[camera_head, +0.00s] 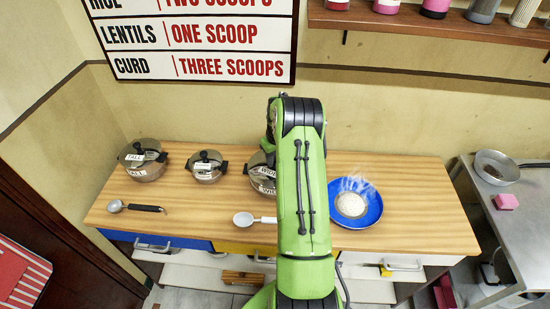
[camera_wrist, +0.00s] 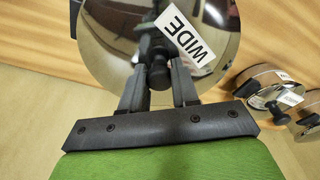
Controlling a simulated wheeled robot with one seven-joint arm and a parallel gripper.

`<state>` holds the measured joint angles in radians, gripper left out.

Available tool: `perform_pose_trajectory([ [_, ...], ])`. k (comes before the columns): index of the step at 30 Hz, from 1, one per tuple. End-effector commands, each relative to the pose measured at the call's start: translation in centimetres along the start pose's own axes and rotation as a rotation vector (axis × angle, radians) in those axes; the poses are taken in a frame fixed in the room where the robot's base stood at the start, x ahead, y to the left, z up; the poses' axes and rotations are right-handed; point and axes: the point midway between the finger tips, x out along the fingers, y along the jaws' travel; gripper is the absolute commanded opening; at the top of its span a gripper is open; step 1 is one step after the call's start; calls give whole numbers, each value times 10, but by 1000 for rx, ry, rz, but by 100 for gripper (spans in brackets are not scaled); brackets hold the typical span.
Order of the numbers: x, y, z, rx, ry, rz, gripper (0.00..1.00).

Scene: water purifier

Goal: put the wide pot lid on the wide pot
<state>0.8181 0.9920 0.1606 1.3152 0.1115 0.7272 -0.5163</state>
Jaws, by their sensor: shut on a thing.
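The wide pot lid (camera_wrist: 105,45) is shiny metal with a white "WIDE" label and fills the top of the wrist view. My gripper (camera_wrist: 159,72) is shut on the dark knob at its middle. In the head view the lid (camera_head: 262,159) shows at the left edge of my green arm, directly over the wide pot (camera_head: 258,184), whose side also bears a label. My arm hides the right part of both and the gripper. I cannot tell whether the lid rests flush on the rim.
A lidded tall pot (camera_head: 147,172) and a smaller lidded pot (camera_head: 207,175) stand to the left on the wooden counter (camera_head: 190,222). A ladle (camera_head: 135,207) and a white scoop (camera_head: 245,219) lie in front. A blue plate (camera_head: 372,213) with a steaming pale item is to the right.

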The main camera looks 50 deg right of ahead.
Motion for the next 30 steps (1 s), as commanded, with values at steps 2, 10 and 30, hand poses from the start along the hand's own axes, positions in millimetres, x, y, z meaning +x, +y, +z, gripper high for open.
perform_pose_trajectory([
  [2, 2, 0, 0, 0, 0, 0, 0],
  [10, 1, 0, 0, 0, 0, 0, 40],
  [30, -55, 0, 0, 1, 0, 1, 40],
])
